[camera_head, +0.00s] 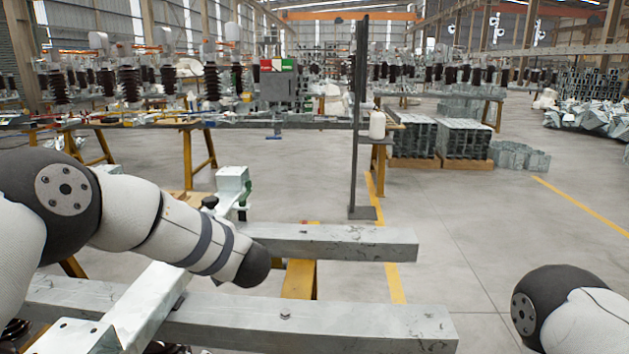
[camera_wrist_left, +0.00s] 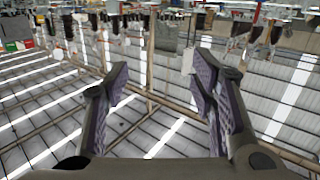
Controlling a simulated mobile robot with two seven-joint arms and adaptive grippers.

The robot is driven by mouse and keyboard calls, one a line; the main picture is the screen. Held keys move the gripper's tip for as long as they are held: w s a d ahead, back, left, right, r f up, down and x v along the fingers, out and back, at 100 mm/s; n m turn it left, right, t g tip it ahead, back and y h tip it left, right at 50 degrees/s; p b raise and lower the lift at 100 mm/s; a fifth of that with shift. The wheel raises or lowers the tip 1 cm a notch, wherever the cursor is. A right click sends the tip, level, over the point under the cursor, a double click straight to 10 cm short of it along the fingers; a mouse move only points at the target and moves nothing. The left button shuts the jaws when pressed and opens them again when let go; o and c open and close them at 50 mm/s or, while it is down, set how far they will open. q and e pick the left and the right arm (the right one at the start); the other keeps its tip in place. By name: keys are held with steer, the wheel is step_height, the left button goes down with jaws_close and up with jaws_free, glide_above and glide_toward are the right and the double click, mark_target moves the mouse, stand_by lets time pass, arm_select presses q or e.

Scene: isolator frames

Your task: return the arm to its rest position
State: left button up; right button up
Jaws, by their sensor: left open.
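My left arm (camera_head: 130,210) comes in from the left in the head view. It reaches over the near steel beams, and its dark rounded end (camera_head: 254,265) lies in front of the upper beam. I cannot tell from this view whether it touches the beam. The left gripper itself does not show there. In the left wrist view my left gripper (camera_wrist_left: 160,85) has its two padded fingers wide apart, with nothing between them. That view is upside down and looks toward the roof. Part of my right arm (camera_head: 560,305) shows at the lower right of the head view; its gripper is out of sight.
A near steel beam (camera_head: 360,320) and a second beam (camera_head: 340,243) run across the front on a yellow support (camera_head: 299,280). A dark post (camera_head: 359,130) stands behind them. A workbench (camera_head: 190,122) with brown insulators is farther back. The floor (camera_head: 490,230) at right is open.

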arm_select(q)
steer(key=s+d+f+m+h, duration=0.2)
steer(key=s+f+m+h, duration=0.25)
steer(key=f, duration=0.65)
steer(key=s+d+f+m+h, duration=0.25)
steer(key=s+f, duration=0.35)
steer(key=f, duration=0.5)
steer(key=s+f+m+g+h, duration=0.2)
steer(key=s+f+g+h, duration=0.15)
steer(key=s+f, duration=0.8)
steer(key=s+m+g+h, duration=0.1)
steer(key=s+g, duration=0.9)
steer(key=s, duration=2.3)
steer(key=shift+s+a+r+h, duration=0.2)
steer(key=shift+s+a+h, duration=0.2)
steer(key=shift+h, duration=0.15)
steer(key=shift+w+b, duration=0.1)
steer(key=shift+b, duration=0.2)
